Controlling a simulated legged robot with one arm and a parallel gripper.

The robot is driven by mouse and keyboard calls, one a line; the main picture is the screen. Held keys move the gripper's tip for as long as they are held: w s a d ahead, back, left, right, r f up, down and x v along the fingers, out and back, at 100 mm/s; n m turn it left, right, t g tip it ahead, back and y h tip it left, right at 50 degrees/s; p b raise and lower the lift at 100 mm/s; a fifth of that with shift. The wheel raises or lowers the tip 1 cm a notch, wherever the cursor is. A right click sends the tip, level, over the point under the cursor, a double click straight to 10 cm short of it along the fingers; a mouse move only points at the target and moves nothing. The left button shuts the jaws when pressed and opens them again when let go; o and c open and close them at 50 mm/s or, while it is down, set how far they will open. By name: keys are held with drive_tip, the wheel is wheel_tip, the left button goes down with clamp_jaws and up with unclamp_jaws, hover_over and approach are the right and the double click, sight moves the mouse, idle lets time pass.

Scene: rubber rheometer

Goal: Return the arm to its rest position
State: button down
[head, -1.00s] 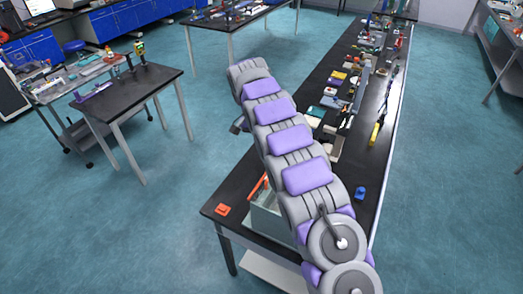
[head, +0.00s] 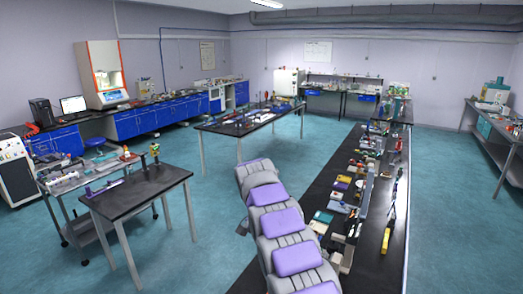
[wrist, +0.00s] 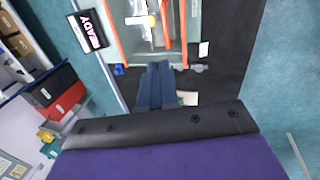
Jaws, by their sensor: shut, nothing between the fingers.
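My arm (head: 291,252) shows in the head view as grey links with purple pads, rising from the bottom edge alongside the long black bench (head: 303,215). Its far end points away, and my gripper is not visible in that view. In the wrist view my gripper (wrist: 157,68) shows as dark blue fingers, shut together with nothing between them. Beyond the fingertips is a glass-sided box or frame with orange bars (wrist: 120,38). A small yellow and white item (wrist: 140,20) is in it. I cannot tell the distance to it.
Many small items crowd the long bench, including a yellow and black tool (head: 386,240). A black side table (head: 140,188) and a cart stand left. A "READY" sign (wrist: 92,31) and a red box (wrist: 62,108) show in the wrist view. Blue-green floor (head: 220,225) is open between tables.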

drive_tip(key=s+d+r+n+b, duration=0.1)
drive_tip(key=s+d+b, duration=0.15)
drive_tip(key=s, duration=0.45)
drive_tip(key=s+d+n+y+b, duration=0.1)
drive_tip(key=s+d+b, duration=0.1)
drive_tip(key=s+d, duration=0.35)
drive_tip(key=s+d+r+n+b, duration=0.1)
drive_tip(key=s+d+b, duration=0.15)
drive_tip(key=s, duration=0.55)
drive_tip(key=s+f+n+b, duration=0.1)
drive_tip(key=s+f+b, duration=0.2)
drive_tip(key=s, duration=1.1)
drive_tip(key=s+f+n+y+b, duration=0.1)
drive_tip(key=s+f+b, duration=0.2)
drive_tip(key=s+f, duration=0.6)
drive_tip(key=s, duration=0.4)
drive_tip(key=shift+s+f+n+y+b, duration=0.15)
drive_tip(key=shift+s+n+y+b, duration=0.15)
drive_tip(key=shift+s+b, duration=0.05)
drive_tip(key=shift+w+d, duration=0.1)
